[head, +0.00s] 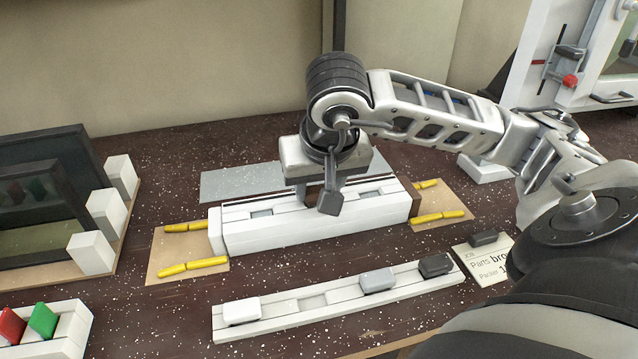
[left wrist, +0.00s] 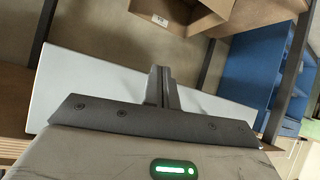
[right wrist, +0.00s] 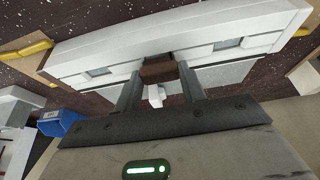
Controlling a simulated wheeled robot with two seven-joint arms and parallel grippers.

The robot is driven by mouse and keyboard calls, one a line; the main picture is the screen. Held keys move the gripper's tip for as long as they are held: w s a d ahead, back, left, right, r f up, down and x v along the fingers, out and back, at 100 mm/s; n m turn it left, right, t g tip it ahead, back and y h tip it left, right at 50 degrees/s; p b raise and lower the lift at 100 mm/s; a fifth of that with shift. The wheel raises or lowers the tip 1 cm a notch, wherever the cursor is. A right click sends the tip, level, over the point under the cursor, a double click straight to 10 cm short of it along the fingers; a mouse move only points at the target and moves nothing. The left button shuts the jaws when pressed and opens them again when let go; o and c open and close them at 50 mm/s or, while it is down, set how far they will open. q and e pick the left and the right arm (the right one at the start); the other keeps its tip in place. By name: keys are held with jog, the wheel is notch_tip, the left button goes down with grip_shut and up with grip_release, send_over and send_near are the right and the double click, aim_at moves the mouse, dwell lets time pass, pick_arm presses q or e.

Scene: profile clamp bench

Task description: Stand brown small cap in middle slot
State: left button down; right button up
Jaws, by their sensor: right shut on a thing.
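The brown small cap (right wrist: 158,70) shows in the right wrist view between the fingers of my right gripper (right wrist: 160,92), which is shut on it. It is at the middle of the long white slotted profile (head: 300,227); I cannot tell whether it is seated in the slot. The left slot (head: 262,213) and the right slot (head: 370,194) look empty. My left gripper (left wrist: 162,88) shows in its wrist view with its fingers together, empty, away from the profile.
A front white rail (head: 335,310) holds a white cap (head: 241,311), a grey cap (head: 377,279) and a black cap (head: 435,265). Yellow clamp handles (head: 193,265) flank the profile. A printed card (head: 484,262) lies right. Red and green tiles (head: 43,320) stand at front left.

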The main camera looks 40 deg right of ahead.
jog(key=shift+f, duration=0.25)
jog(key=o, duration=1)
jog(key=shift+r, duration=0.1)
jog(key=shift+r+p, duration=2.9)
jog(key=shift+r, duration=1.1)
jog(key=shift+f, duration=0.1)
